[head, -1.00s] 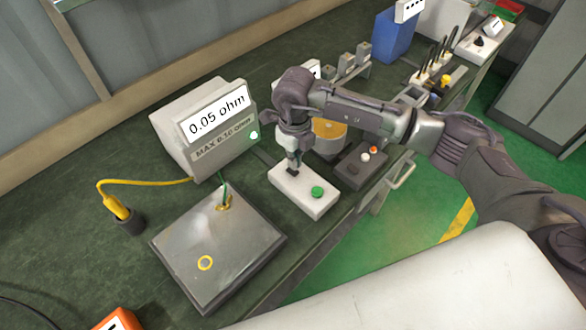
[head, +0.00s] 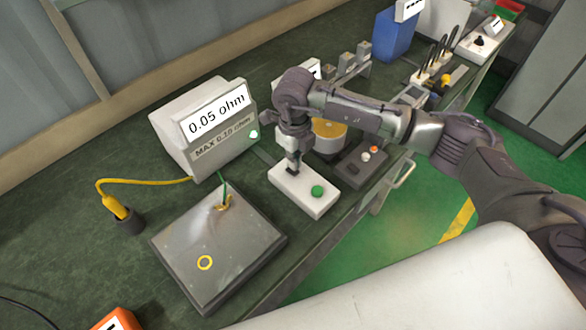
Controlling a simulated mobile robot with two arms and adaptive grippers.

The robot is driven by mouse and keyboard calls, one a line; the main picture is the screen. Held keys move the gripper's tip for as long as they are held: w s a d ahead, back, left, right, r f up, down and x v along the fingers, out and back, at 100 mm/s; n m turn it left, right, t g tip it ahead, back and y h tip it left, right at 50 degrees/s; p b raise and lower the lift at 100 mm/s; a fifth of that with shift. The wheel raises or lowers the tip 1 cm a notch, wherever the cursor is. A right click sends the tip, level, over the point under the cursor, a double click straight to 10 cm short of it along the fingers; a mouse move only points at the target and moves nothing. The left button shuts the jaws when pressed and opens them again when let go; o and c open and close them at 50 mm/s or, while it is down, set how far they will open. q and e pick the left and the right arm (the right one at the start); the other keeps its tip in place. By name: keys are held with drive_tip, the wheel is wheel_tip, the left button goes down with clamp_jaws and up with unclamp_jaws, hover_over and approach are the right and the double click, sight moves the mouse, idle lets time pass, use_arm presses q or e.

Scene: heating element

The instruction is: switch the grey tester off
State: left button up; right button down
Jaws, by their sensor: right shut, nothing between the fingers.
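The grey tester (head: 180,140) stands on the dark green bench, with a display reading 0.05 ohm and a label MAX 0.10 ohm. A green light (head: 253,134) glows at its lower right. A white switch box (head: 304,204) in front of it has a green button (head: 317,191) and a dark switch at its far left end. My right gripper (head: 292,170) is shut, pointing down at that dark switch, with its tips at or just above it. The fingertips hide part of the switch, so contact is unclear. My left gripper is not in view.
A metal plate (head: 215,252) with a green lead lies in front of the tester. A yellow cable plug (head: 117,208) stands in a dark socket at left. A dark box with small buttons (head: 360,168) sits right of the switch box. An orange device (head: 118,320) is at bottom left.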

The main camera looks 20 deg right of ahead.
drive_tip(key=shift+f+b, duration=1.05)
drive_tip(key=shift+f, duration=0.2)
idle(0.4)
drive_tip(key=shift+s+r, duration=0.1)
drive_tip(key=shift+r+p, duration=0.65)
drive_tip(key=shift+r, duration=0.25)
drive_tip(key=shift+r+p, duration=1.35)
drive_tip(key=shift+r, duration=1.2)
